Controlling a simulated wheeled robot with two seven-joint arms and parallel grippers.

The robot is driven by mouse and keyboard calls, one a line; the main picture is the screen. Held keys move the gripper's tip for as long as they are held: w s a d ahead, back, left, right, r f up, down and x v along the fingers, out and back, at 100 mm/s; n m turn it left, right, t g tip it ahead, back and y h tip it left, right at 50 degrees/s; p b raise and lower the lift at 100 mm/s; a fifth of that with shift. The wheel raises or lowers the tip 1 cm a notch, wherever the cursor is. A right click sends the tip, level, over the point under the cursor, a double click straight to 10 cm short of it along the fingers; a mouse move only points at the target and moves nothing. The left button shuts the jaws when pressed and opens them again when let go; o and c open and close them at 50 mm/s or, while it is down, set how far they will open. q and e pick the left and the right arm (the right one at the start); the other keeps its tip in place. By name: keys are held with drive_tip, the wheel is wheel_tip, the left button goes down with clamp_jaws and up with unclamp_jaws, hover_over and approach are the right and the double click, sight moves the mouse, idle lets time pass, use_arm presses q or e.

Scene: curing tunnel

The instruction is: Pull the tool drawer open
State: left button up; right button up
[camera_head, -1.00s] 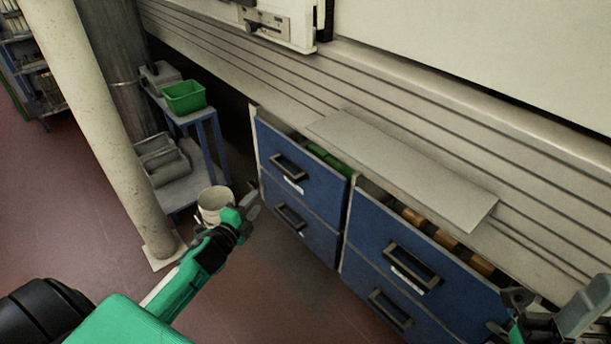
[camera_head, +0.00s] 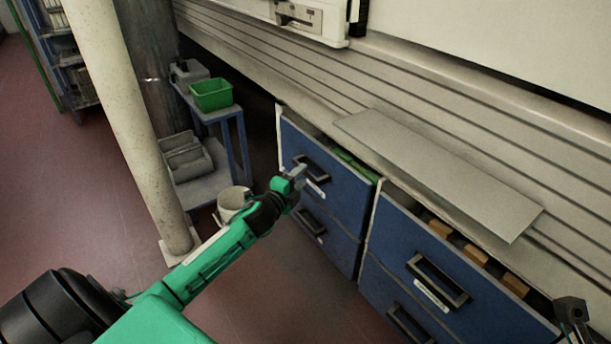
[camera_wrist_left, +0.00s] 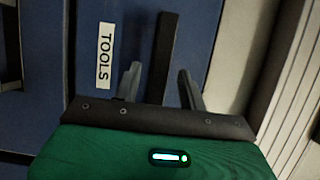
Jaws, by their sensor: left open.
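The tool drawer (camera_head: 330,200) is the blue upper drawer of the left unit; its front shows a white label reading TOOLS (camera_wrist_left: 105,56) in the left wrist view. Its dark bar handle (camera_head: 313,166) also shows in the left wrist view (camera_wrist_left: 164,50). My left gripper (camera_head: 299,174) is open at this handle. In the left wrist view its two fingers (camera_wrist_left: 160,90) stand on either side of the handle bar's line; contact cannot be told. My right gripper (camera_head: 572,312) shows only in part at the lower right corner, its jaws unclear.
A second blue unit (camera_head: 392,250) with handles stands to the right, orange-brown blocks showing behind its top edge. A grey plate (camera_head: 430,170) lies on the ledge above. A white bucket (camera_head: 232,203), a blue stand (camera_head: 243,140) with a green bin (camera_head: 211,94) and a pale column (camera_head: 130,120) are left.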

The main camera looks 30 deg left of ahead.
sight(304, 173)
use_arm(q)
drive_tip(key=shift+w+b, duration=0.4)
drive_tip(key=shift+w, duration=1.3)
clamp_jaws()
